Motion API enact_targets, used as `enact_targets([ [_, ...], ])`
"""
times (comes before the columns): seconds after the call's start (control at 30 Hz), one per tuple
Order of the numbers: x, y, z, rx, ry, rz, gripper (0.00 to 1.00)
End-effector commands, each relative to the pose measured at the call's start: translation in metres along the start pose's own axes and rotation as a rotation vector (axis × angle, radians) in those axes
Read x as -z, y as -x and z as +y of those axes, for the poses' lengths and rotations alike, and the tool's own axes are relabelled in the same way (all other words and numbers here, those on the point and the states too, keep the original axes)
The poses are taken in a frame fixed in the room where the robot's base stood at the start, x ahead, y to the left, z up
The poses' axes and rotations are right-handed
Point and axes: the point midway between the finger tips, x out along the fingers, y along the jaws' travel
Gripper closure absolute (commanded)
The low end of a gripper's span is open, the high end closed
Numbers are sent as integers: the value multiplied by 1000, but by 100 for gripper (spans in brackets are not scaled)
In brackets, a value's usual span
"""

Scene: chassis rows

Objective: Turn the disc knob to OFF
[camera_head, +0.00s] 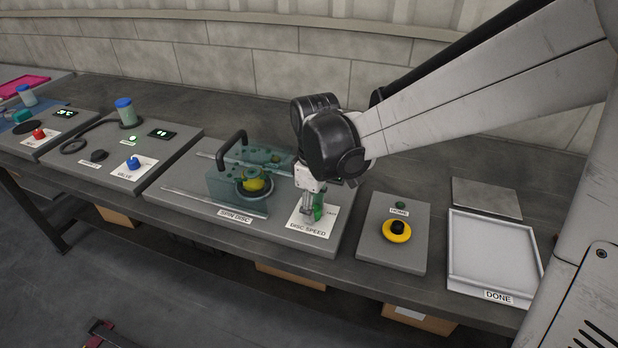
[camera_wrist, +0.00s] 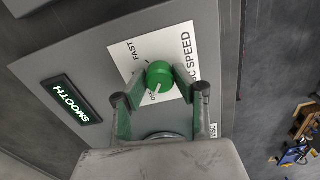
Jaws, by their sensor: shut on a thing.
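The green disc knob (camera_wrist: 160,75) sits on a white label plate (camera_wrist: 186,58) reading DISC SPEED, with FAST and OFF marks. A pale pointer line on the knob points toward the OFF lettering, at the lower left in the wrist view. My gripper (camera_wrist: 160,92) is shut on the knob, one finger on each side. In the head view my gripper (camera_head: 312,210) points down at the plate (camera_head: 305,222) and hides most of the knob. A display (camera_wrist: 71,101) reading SMOOTH is lit green beside the plate.
The spin disc unit (camera_head: 240,185) with its black handle and clear guard stands left of my gripper. A panel with a yellow and black button (camera_head: 397,231) and the DONE tray (camera_head: 492,287) are to the right. The valve panel (camera_head: 134,175) is further left.

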Motion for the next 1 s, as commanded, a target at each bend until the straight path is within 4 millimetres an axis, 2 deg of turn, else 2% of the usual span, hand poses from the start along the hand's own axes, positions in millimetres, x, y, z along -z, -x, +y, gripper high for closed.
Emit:
enact_targets([
  [0.3, 0, 0, 0, 0, 114, 1, 100],
  [0.83, 0, 0, 0, -1, 135, 0, 100],
  [0.87, 0, 0, 0, -1, 135, 0, 71],
  [1.0, 0, 0, 0, 0, 135, 0, 55],
])
